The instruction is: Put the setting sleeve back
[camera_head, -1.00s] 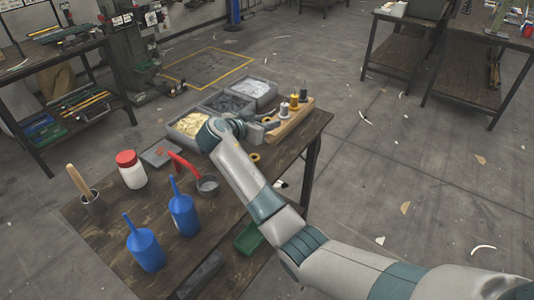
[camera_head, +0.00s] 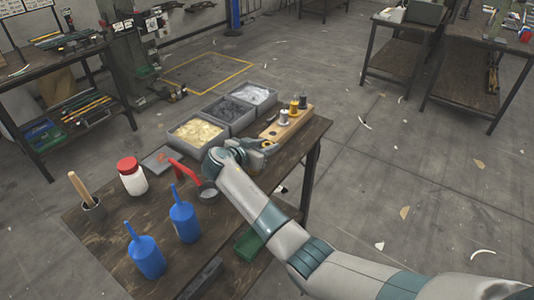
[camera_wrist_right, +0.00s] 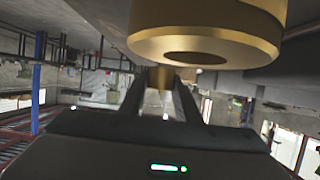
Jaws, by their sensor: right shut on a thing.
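My right gripper (camera_head: 266,148) is over the far right part of the wooden table (camera_head: 110,235), just in front of the sleeve rack. It is shut on a small brass-yellow thing, which I take to be the setting sleeve (camera_head: 267,142). In the right wrist view, brass (camera_wrist_right: 160,92) shows between the fingers, and a large brass ring (camera_wrist_right: 205,38) with a round hole fills the top. I cannot tell whether these are one piece. The wooden rack (camera_head: 273,134) carries a silver, a gold and a dark spool-like piece, standing upright. My left gripper is out of view.
Grey bins with yellow (camera_head: 170,134), dark and silvery contents line the back edge. A green tray (camera_head: 248,244) is near the front edge.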

